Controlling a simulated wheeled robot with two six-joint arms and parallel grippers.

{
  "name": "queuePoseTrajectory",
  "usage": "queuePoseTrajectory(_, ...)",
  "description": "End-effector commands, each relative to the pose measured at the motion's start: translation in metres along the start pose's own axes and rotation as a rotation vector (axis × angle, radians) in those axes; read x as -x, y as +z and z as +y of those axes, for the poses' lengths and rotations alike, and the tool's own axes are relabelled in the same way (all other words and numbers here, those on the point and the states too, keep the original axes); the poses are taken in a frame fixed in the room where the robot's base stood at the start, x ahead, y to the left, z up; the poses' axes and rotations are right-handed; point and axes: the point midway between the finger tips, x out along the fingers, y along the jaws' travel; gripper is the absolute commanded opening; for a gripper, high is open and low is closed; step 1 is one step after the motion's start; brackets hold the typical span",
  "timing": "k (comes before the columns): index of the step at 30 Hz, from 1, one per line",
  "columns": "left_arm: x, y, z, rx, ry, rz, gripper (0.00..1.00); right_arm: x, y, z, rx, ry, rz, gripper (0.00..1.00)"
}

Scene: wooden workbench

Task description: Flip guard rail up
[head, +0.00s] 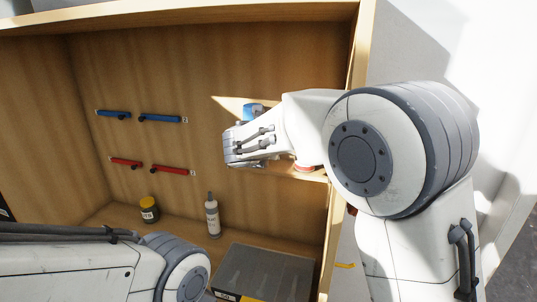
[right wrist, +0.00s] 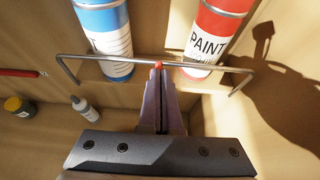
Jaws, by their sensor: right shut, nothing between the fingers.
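The guard rail (right wrist: 120,58) is a thin metal bar in the right wrist view. It runs across in front of a blue-and-white can (right wrist: 105,35) and a red paint can (right wrist: 215,28), with both ends bent. My right gripper (right wrist: 159,72) is shut and empty, its fingertips at the middle of the rail; I cannot tell if they touch it. A small red spot shows at the tips. In the head view my right wrist hides the fingers and most of the shelf. My left arm shows at the lower left, but its gripper is out of view.
Blue handles (head: 160,119) and red handles (head: 170,170) are on the cabinet's back panel. A yellow-and-black jar (head: 149,210) and a grey bottle (head: 212,216) stand on the cabinet floor. A dark grey box (head: 265,270) is at the front. The cabinet's right wall is close to my right arm.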

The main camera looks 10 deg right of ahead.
Motion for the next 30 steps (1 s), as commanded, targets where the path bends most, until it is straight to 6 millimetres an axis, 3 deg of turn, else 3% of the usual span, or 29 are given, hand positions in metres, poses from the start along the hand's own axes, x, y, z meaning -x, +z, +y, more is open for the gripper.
queuePoseTrajectory(15,0.004,0.000,0.000,-0.001,0.000,0.000,1.00,-0.006,0.011,-0.001,0.001,0.000,-0.009,0.00)
queuePoseTrajectory(25,0.003,0.000,0.000,-0.001,0.000,0.000,1.00,-0.004,0.007,0.002,0.003,0.002,-0.003,0.00)
queuePoseTrajectory(30,-0.002,0.000,0.000,0.000,0.000,0.000,1.00,0.006,0.000,0.006,0.003,0.007,-0.004,0.00)
